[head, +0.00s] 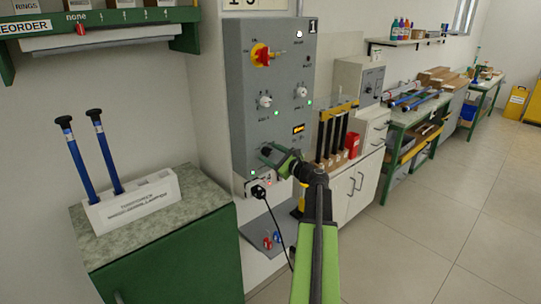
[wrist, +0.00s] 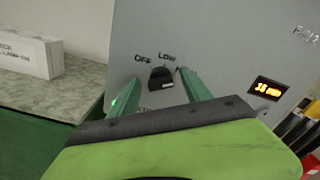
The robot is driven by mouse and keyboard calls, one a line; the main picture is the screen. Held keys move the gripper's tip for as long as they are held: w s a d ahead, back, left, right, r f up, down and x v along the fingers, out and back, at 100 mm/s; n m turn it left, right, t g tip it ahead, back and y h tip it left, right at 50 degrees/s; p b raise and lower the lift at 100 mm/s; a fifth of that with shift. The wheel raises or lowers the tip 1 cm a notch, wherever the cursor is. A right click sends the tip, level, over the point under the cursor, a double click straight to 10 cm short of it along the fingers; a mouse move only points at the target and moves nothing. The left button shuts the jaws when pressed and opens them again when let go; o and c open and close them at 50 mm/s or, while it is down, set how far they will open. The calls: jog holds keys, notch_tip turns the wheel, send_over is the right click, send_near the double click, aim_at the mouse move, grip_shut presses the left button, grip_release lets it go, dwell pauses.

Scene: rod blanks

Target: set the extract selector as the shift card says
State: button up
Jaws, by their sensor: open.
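The grey control panel (head: 262,110) stands upright in the head view. On its lower part, the black knob (wrist: 161,78) shows in the wrist view, with the words OFF at its upper left and LOW above it. A further label below is partly hidden by my gripper. I cannot tell which mark the knob points at. My gripper (head: 270,153) is open, its green fingers reaching to the panel on either side of the knob. I cannot tell whether they touch it. No shift card can be made out for certain; a sign (head: 243,4) above the panel is cut off.
The panel also has a red-and-yellow switch (head: 262,55), white knobs (head: 265,101) and an amber display (wrist: 269,88). A black plug (head: 258,191) with a cable sits below. A white block (head: 133,203) with blue rods stands on the left cabinet. The floor at right is clear.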

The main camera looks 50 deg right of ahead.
jog(key=c, duration=1.2)
jog(key=shift+a, duration=0.25)
grip_shut()
jog(key=shift+d, duration=0.2)
jog(key=shift+n, duration=0.4)
jog(key=n, duration=0.4)
jog(key=shift+f+n, duration=0.1)
jog(key=shift+n, duration=0.2)
jog(key=n, duration=0.6)
jog(key=shift+f, duration=0.1)
jog(key=shift+n, duration=0.3)
